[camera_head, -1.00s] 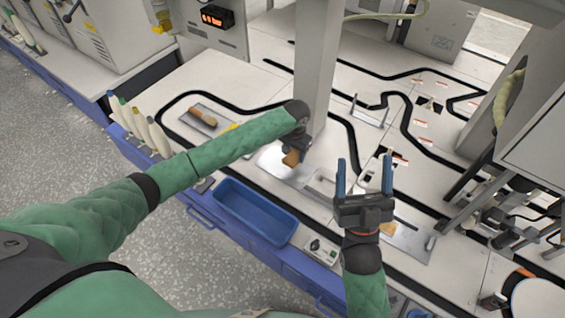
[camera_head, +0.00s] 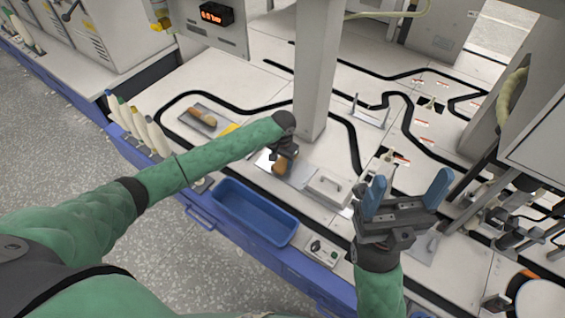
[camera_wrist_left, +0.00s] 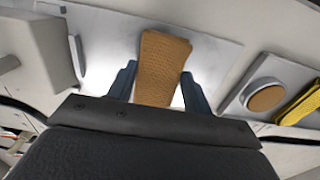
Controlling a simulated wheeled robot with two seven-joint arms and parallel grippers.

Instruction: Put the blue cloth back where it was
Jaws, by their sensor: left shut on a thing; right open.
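I see no blue cloth in either view. My left gripper (camera_head: 284,152) is shut on an orange-brown, textured piece (camera_head: 283,165). In the left wrist view this piece (camera_wrist_left: 162,68) stands between the two blue fingers and extends beyond them over a bright metal plate (camera_wrist_left: 105,42). I cannot tell whether it touches the plate. In the head view the plate (camera_head: 302,178) lies below and to the right of the left gripper. My right gripper (camera_head: 408,192) is open and empty, raised over the bench at the right, and hides part of the bench.
A blue bin (camera_head: 254,212) sits at the bench's front edge. A white block with a handle (camera_head: 327,188) stands right of the plate. A tray (camera_head: 186,121) with a brown roll lies to the left, near a yellow item (camera_head: 230,128). A grey column (camera_head: 315,85) rises behind.

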